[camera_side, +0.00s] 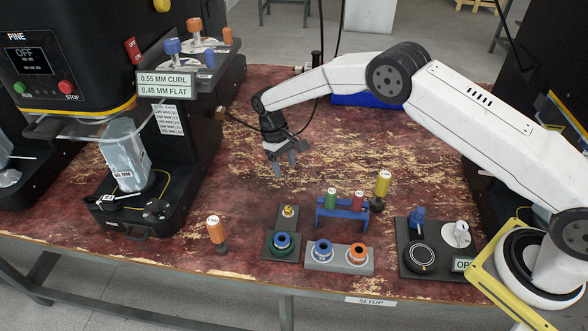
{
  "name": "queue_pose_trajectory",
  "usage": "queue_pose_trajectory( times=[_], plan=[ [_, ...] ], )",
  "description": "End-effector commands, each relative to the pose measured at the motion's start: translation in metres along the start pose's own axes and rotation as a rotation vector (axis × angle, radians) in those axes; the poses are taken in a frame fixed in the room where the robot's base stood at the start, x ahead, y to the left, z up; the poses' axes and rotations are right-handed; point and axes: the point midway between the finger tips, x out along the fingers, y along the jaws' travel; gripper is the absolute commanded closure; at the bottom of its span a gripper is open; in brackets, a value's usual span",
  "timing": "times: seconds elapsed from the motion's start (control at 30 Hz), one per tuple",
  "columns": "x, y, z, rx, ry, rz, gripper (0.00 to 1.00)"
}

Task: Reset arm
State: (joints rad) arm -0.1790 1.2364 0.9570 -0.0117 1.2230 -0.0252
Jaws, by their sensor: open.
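My gripper (284,168) hangs in the air above the middle of the worn red table (240,150). It points down with its dark jaws apart, and nothing shows between them. My white arm reaches to it from the right side. A blue rack (342,217) with a green and a red cylinder stands to the gripper's lower right. Small holders with blue rings and an orange ring stand in front of the rack. The gripper is clear of all of these.
An orange-topped tool (216,232) and a yellow-topped tool (381,186) stand on the table. A dark fixture plate (437,262) lies at the front right. The table middle is free.

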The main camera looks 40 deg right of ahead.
Motion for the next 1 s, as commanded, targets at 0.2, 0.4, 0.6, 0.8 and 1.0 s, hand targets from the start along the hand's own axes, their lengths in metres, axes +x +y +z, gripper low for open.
queue_pose_trajectory(
  times=[0.2,0.4,0.6,0.8,1.0],
  plan=[
    [-0.030,0.013,0.025,0.029,0.070,-0.006,0.35],
    [-0.051,0.023,0.053,0.053,0.134,-0.010,0.35],
    [-0.068,0.032,0.088,0.079,0.196,-0.013,0.35],
    [-0.079,0.038,0.127,0.106,0.258,-0.014,0.35],
    [-0.084,0.042,0.170,0.132,0.321,-0.015,0.35]
  ],
)
